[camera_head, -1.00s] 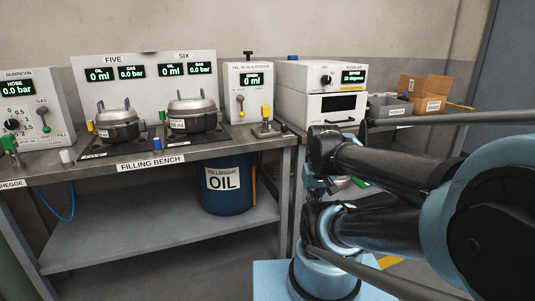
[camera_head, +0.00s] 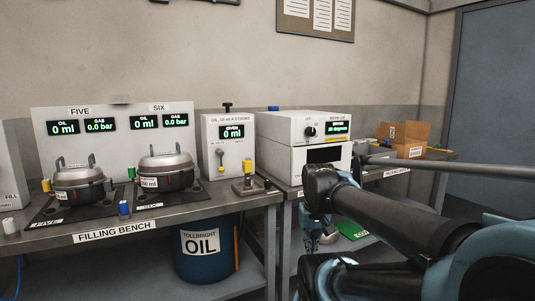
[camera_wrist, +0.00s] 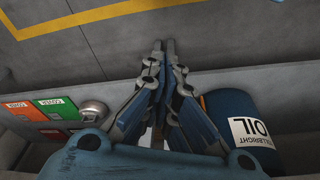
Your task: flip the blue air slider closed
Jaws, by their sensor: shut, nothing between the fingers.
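My gripper (camera_wrist: 167,46) is shut and empty in the wrist view, its fingertips together over the grey floor. In the head view it hangs low, partly seen, in front of the benches. I cannot make out a blue air slider for certain in any view. A small blue piece (camera_head: 273,108) shows at the back top edge of the white dryer unit (camera_head: 292,127); I cannot tell what it is.
Two lidded pots (camera_head: 165,170) stand on the bench beside the oil dispenser (camera_head: 229,140). A blue oil drum (camera_head: 205,262) stands below, and also shows in the wrist view (camera_wrist: 225,102). A cardboard box (camera_head: 408,135) lies on the right bench.

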